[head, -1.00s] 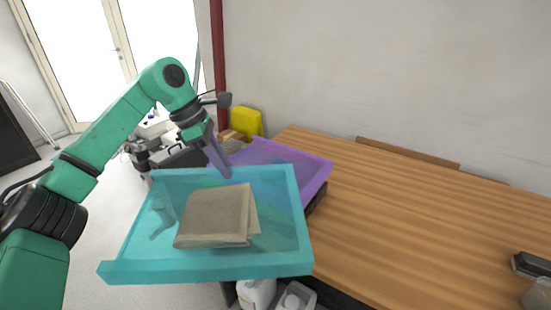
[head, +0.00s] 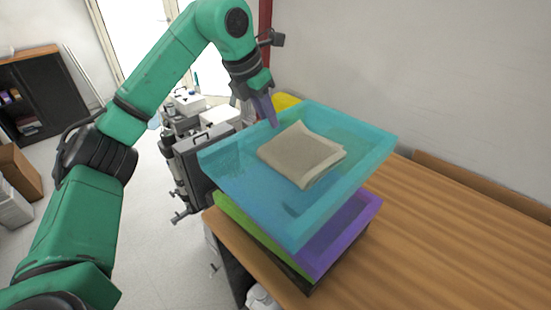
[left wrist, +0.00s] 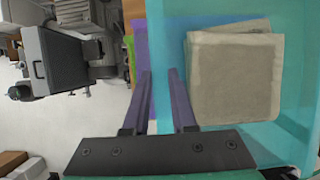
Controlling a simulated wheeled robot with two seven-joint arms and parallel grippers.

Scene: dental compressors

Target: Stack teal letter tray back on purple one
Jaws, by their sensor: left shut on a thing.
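The teal letter tray (head: 240,183) is in the air above the purple tray in the head view, tilted, with folded brown cloth or paper (head: 300,152) lying in it. My left gripper (head: 272,122) is shut on the teal tray's far left wall. In the left wrist view the fingers (left wrist: 163,100) straddle that wall, and the teal tray (left wrist: 225,12) and brown item (left wrist: 232,75) show on the right. The purple tray (head: 345,235) sits on a green tray (head: 245,218) at the table's corner, partly hidden under the teal one. My right gripper is out of view.
The wooden table (head: 440,230) is clear to the right of the stack. A dark cart with equipment (head: 200,150) stands behind the table's left edge. A yellow object (head: 286,101) is partly hidden behind the teal tray. A white container (head: 262,298) is below the table edge.

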